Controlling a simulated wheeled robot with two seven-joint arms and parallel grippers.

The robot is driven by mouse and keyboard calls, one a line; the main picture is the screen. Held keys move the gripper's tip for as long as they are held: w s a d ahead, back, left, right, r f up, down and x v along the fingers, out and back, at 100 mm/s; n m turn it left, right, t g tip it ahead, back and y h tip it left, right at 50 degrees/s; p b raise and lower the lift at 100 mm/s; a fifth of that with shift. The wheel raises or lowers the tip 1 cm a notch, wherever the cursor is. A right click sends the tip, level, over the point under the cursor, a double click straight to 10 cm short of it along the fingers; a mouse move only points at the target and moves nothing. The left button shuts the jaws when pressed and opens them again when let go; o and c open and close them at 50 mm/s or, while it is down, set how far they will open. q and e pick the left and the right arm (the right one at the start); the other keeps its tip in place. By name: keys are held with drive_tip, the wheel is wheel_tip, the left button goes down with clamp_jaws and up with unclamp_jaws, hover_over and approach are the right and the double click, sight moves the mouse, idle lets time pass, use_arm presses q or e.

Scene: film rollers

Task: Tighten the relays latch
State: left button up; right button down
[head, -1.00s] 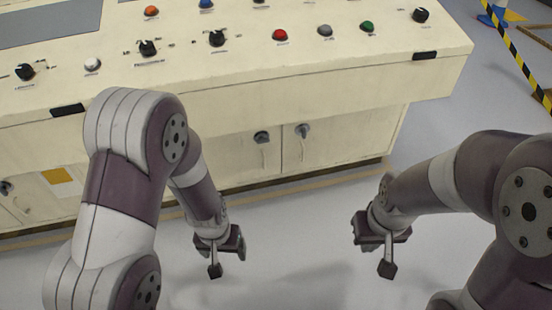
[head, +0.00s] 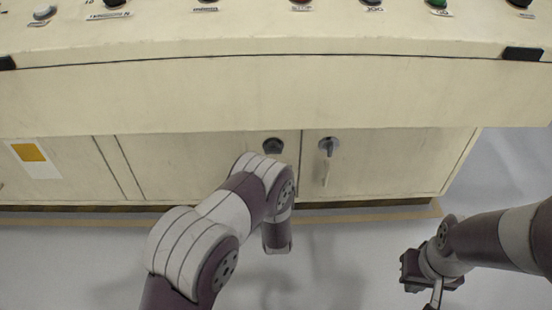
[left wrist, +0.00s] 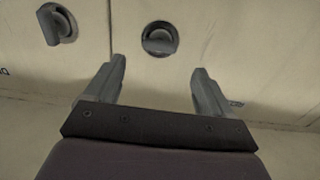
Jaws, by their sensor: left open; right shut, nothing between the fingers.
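Two dark latches are on the cabinet doors below the desk. The left latch (head: 272,146) has its bar roughly level, and the right latch (head: 328,147) has its handle hanging down. I cannot read which one is marked relays. My left gripper (left wrist: 160,65) is open and empty in the left wrist view, facing a round latch (left wrist: 160,39) just beyond its fingertips, apart from it. A second latch (left wrist: 57,24), with a tilted handle, is at upper left there. My left fingers are hidden in the head view. My right gripper (head: 437,291) is shut and empty, low at the right.
The control desk's front panel (head: 260,95) overhangs the cabinet doors (head: 390,165). Buttons and knobs line its top edge. A yellow-and-white label (head: 34,156) is on the left doors. The grey floor (head: 350,265) between my arms is clear.

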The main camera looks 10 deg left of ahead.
sight(273, 154)
use_arm(q)
drive_tip(key=b+x, duration=0.3)
drive_tip(key=x, duration=0.5)
drive_tip(key=shift+f, duration=0.1)
drive_tip(key=c, duration=1.1)
